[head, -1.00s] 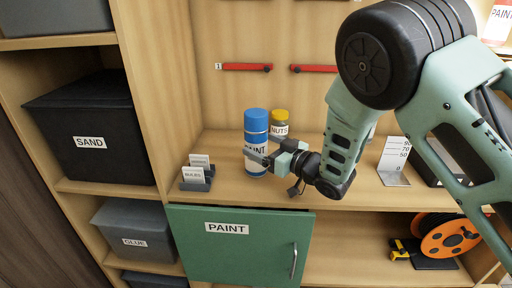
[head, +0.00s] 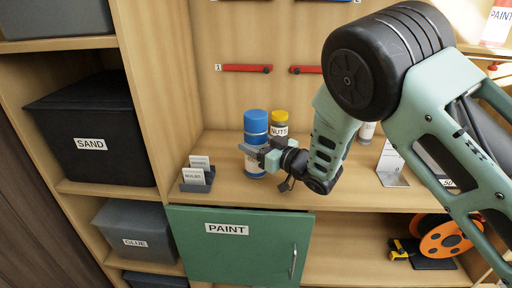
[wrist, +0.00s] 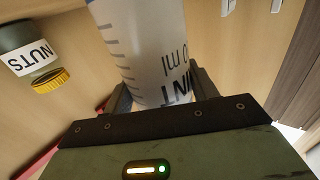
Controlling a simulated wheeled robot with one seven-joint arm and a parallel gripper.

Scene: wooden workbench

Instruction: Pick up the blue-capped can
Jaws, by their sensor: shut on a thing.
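The blue-capped can (head: 256,125), with a white label and blue cap, stands upright on the workbench shelf in the head view. My gripper (head: 254,158) reaches it from the right and is shut on its lower part. In the wrist view the can's white body (wrist: 145,50), with scale marks and part of the word PAINT, stands between the two fingers (wrist: 160,92). Its cap is out of the wrist view.
A yellow-lidded NUTS jar (head: 279,124) stands close behind the can to the right, also in the wrist view (wrist: 35,55). A card holder (head: 197,176) is at the left. A green PAINT door (head: 240,245) is below.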

